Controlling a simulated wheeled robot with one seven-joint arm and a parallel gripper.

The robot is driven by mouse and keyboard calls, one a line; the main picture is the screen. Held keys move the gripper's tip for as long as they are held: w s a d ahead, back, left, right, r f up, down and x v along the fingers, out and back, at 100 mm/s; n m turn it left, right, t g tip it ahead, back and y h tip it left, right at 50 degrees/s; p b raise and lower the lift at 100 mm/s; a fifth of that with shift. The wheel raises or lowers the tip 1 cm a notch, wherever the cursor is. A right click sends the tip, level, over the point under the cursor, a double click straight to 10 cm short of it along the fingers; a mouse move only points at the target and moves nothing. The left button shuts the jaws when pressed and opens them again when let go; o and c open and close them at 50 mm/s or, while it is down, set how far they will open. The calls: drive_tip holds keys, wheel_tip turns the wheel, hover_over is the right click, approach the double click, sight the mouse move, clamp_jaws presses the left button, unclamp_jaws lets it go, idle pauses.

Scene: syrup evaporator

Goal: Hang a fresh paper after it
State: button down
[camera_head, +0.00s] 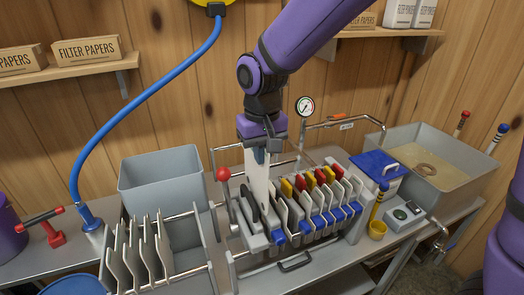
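My gripper (259,155) is above the left end of a filter press and appears shut on the top of a white paper (258,185). The paper hangs upright, its lower end down among the press plates. Whether it rests on the rails is hidden. The filter press (285,268) holds a row of pale plates with yellow, red and blue tabs (307,223). A dark rounded piece (248,203) stands just left of the paper. A rack (211,262) at the left front carries several pale upright sheets (163,249).
A grey bin (158,185) stands behind the rack. A red-knobbed lever (223,174) is close left of the paper. A pressure gauge (305,106) and pipe stand behind the press.

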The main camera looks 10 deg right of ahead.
sight(262, 188)
drive_tip(key=shift+f, duration=5.5)
drive_tip(key=shift+f, duration=3.65)
drive_tip(key=shift+s, duration=0.1)
drive_tip(key=c, duration=1.4)
unclamp_jaws()
drive_tip(key=shift+c, duration=1.1)
drive_tip(key=shift+a+r, duration=0.2)
drive_tip(key=shift+r, duration=1.5)
drive_tip(key=shift+o, duration=0.7)
drive_tip(key=shift+r, duration=1.2)
drive_tip(key=shift+d+r, duration=0.2)
drive_tip(key=shift+r, duration=0.95)
